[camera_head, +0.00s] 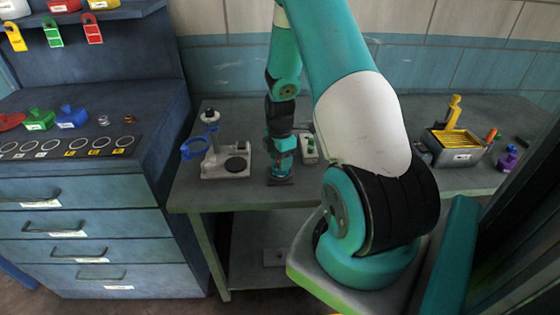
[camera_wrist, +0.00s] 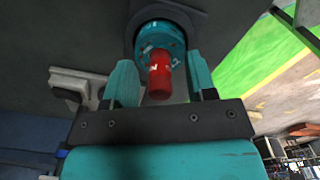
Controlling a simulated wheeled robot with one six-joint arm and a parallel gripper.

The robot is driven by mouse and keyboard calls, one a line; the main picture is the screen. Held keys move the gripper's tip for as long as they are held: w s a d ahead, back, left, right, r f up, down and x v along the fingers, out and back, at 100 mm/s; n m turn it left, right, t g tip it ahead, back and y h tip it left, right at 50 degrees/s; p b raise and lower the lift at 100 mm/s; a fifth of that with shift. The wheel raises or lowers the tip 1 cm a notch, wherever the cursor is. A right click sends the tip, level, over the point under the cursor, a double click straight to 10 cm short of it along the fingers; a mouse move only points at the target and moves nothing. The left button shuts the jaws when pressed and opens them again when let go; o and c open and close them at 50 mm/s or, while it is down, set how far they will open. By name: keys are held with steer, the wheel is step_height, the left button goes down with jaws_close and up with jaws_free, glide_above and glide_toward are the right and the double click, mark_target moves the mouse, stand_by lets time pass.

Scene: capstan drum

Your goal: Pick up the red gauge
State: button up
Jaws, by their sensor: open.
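A red cylinder with white marks (camera_wrist: 160,76), which looks like the red gauge, shows in the wrist view, with a teal round part (camera_wrist: 158,38) behind it. My gripper (camera_wrist: 161,84) is open, with one teal finger on each side of the red cylinder. A gap shows on both sides, wider on the left. In the head view my gripper (camera_head: 282,165) points down at the grey workbench (camera_head: 225,194), above a small dark base (camera_head: 281,181). The gauge cannot be made out clearly there.
A grey stand with a blue clamp (camera_head: 193,149) is left of my gripper. A small white block with knobs (camera_head: 308,150) is close on its right. A metal bin (camera_head: 456,152) with yellow contents is farther right. The blue drawer cabinet (camera_head: 100,200) is at left.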

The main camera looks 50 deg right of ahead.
jaws_close()
